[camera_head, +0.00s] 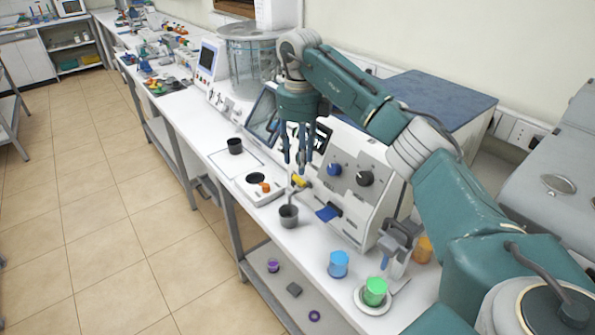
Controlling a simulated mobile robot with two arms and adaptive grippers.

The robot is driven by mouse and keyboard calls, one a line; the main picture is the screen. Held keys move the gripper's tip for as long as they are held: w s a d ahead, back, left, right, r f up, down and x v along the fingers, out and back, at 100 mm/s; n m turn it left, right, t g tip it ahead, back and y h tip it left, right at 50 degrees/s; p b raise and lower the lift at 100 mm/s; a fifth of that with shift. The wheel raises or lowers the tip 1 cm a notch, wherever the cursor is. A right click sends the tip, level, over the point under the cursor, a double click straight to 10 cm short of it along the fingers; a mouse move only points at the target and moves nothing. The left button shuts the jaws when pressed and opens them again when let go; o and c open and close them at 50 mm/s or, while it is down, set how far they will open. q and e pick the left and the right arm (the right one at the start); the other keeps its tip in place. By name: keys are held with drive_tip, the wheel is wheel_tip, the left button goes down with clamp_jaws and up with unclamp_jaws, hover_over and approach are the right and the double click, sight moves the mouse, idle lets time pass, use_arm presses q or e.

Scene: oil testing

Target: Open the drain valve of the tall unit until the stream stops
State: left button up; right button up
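A white unit (348,160) with a sloped screen, a blue knob and a black knob stands on the bench. A yellow handle (300,181) and a thin spout (293,194) project low on its front left. A dark cup (289,216) stands under the spout; a stream is too small to make out. A taller unit with a clear cylinder (252,65) stands behind, with small taps (221,102) low on its front. My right gripper (301,160) points down just above the yellow handle, fingers apart and empty. Contact with the handle cannot be told. My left gripper is out of view.
A blue cup (338,264) and a green cup (375,291) stand near the bench's front edge. A black cup (235,146) and a small white plate device (257,186) are left of the gripper. My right arm crosses over the white unit.

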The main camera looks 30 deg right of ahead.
sight(297, 179)
drive_tip(key=f, duration=0.3)
drive_tip(key=shift+w+f+p, duration=0.3)
drive_tip(key=shift+f+p, duration=0.05)
drive_tip(key=shift+p, duration=0.05)
wheel_tip(297, 179, down, 2)
drive_tip(key=shift+w+f+p, duration=0.15)
drive_tip(key=shift+f+p, duration=0.1)
drive_tip(key=shift+p, duration=0.1)
drive_tip(key=shift+f, duration=0.1)
drive_tip(key=shift+c, duration=0.7)
drive_tip(key=c, duration=0.4)
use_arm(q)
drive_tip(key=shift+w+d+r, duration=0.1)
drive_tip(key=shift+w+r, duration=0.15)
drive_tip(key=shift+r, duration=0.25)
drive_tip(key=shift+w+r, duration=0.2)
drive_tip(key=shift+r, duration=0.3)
use_arm(e)
clamp_jaws()
